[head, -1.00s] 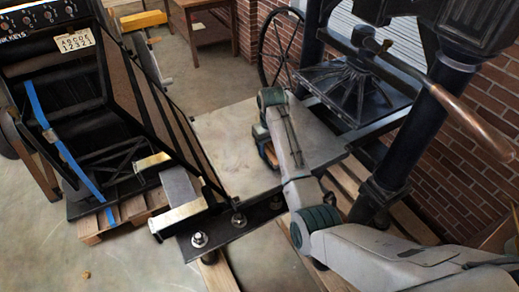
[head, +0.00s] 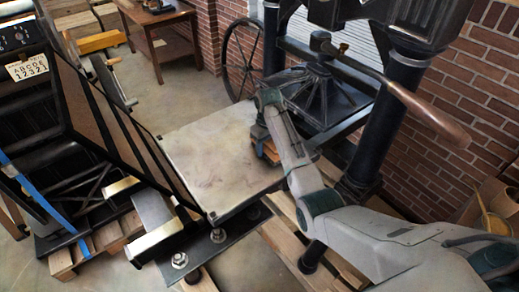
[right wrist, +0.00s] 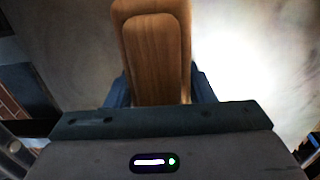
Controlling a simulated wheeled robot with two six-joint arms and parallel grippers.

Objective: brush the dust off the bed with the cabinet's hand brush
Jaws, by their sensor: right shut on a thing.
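The bed (head: 205,160) is a flat pale plate with faint brownish smudges, in front of the black press. My right gripper (head: 264,142) is at the bed's right edge, beside the press columns. It is shut on the hand brush, whose wooden body shows as a small brown strip (head: 270,153) in the head view. In the right wrist view the brush's wooden back (right wrist: 155,50) points away between the blue fingers (right wrist: 160,95), over a pale blurred surface. The bristles are hidden, so I cannot tell whether they touch the bed. My left gripper is not in view.
The black press platen (head: 320,95) and its long wooden-handled lever (head: 425,105) stand close to my right arm. A dark slanted frame (head: 115,120) rises left of the bed. A wooden table (head: 160,30) and spoked wheel (head: 243,58) are behind. A brick wall closes the right.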

